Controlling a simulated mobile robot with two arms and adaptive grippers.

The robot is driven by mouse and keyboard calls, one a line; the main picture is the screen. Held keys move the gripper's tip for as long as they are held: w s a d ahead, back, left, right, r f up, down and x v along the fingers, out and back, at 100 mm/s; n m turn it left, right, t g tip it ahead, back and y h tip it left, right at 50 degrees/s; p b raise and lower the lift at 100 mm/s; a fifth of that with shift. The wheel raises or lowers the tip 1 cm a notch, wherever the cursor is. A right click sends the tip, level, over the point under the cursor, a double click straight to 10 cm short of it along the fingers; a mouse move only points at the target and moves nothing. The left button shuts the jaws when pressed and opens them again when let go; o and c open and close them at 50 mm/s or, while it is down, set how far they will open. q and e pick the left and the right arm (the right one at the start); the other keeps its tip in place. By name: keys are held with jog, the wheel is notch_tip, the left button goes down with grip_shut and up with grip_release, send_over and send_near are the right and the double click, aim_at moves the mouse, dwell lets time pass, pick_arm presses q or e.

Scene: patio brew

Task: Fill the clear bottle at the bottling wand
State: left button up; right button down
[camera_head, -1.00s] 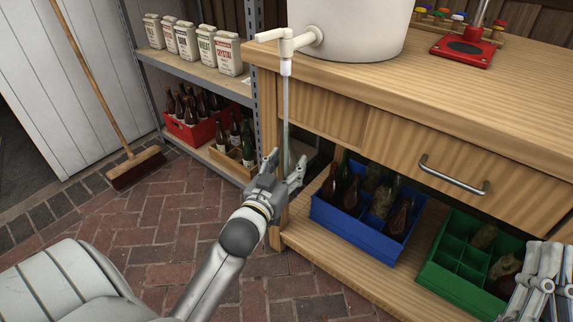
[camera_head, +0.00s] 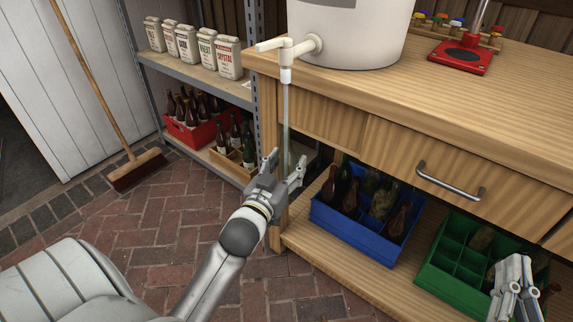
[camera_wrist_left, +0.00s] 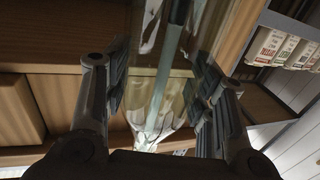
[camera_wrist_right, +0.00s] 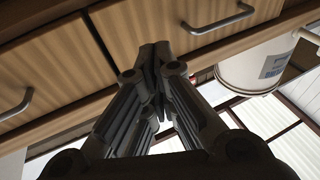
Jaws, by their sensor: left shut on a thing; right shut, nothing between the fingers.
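The clear bottle (camera_wrist_left: 158,90) is between the fingers of my left gripper (camera_head: 285,168), which is shut on it. In the left wrist view a thin tube runs inside the glass. In the head view the bottle is faint and see-through, upright under the tap. The bottling wand (camera_head: 286,105) hangs down from the white tap (camera_head: 287,52) into it. I cannot tell the liquid level. My right gripper (camera_head: 515,265) is shut and empty, in front of the green crate; it also shows in the right wrist view (camera_wrist_right: 160,50).
The white bucket (camera_head: 350,30) stands on the wooden bench (camera_head: 400,100). Below are a blue crate (camera_head: 360,240) of bottles and a green crate (camera_head: 450,280). A metal shelf (camera_head: 205,75) with packets and a red bottle crate (camera_head: 190,135) stands left. Brick floor is open in front.

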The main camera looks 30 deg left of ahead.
pick_arm(q)
jog(key=shift+r, duration=0.35)
jog(key=shift+r+p, duration=0.15)
jog(key=shift+p, duration=0.25)
pick_arm(e)
jog(key=shift+w+d+f+g+h, duration=0.2)
jog(key=shift+f+g, duration=0.4)
jog(key=shift+f, duration=0.45)
jog(key=shift+s+d+f+g+h, duration=0.1)
jog(key=shift+f+g+h, duration=0.2)
jog(key=shift+f+g, duration=0.5)
pick_arm(q)
jog(key=shift+r, duration=0.1)
pick_arm(e)
jog(key=shift+f, duration=0.65)
jog(key=shift+d+f+g, duration=0.15)
jog(key=shift+f+g, duration=0.15)
jog(key=shift+f, duration=0.15)
